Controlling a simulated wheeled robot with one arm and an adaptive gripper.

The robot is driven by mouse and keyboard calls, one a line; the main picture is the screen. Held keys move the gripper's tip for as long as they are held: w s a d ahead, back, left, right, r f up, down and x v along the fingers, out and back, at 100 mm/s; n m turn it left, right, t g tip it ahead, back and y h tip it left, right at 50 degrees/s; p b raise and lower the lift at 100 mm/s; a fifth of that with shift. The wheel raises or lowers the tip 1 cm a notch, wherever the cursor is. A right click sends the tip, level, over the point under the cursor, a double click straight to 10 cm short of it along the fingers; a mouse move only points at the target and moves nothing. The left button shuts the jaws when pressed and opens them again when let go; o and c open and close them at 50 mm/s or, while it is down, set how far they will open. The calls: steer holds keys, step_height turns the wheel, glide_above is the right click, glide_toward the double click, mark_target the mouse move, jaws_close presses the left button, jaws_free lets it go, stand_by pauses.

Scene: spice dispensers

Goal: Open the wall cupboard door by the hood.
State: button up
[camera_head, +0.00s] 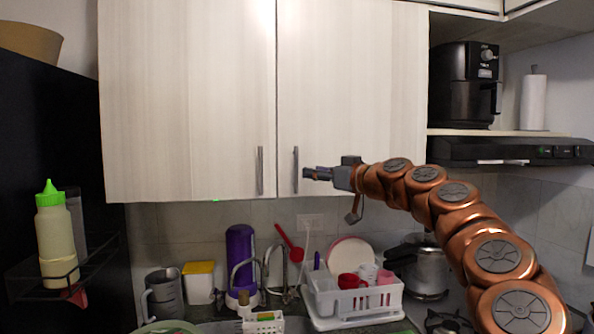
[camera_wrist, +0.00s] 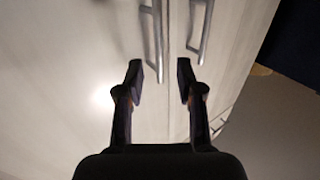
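The wall cupboard has two pale wood-grain doors, both closed. The right door (camera_head: 350,90), by the hood, has a vertical metal bar handle (camera_head: 295,170) near its lower left edge. The left door (camera_head: 185,95) has a matching handle (camera_head: 259,171) close beside it. My gripper (camera_head: 306,173) comes in from the right, its tips just right of the right door's handle in the head view. In the wrist view my gripper (camera_wrist: 160,72) is open, with nothing between its fingers. Two handles show ahead, the nearer handle (camera_wrist: 154,40) just beyond the fingertips; contact is not visible.
The black hood (camera_head: 510,151) and an air fryer (camera_head: 465,85) on a shelf stand right of the cupboard. A dark fridge-like cabinet (camera_head: 50,130) stands at left. A dish rack (camera_head: 355,302) and a purple container (camera_head: 241,255) are below.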

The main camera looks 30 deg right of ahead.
mark_target(296, 184)
steer(key=w+p, duration=0.1)
steer(key=w, duration=0.3)
steer(key=w+a+p, duration=0.1)
steer(key=w, duration=0.1)
steer(key=shift+r+p, duration=0.1)
steer(key=shift+p, duration=0.25)
steer(key=shift+w+a, duration=0.15)
steer(key=shift+w, duration=0.65)
steer(key=shift+c, duration=0.2)
jaws_close()
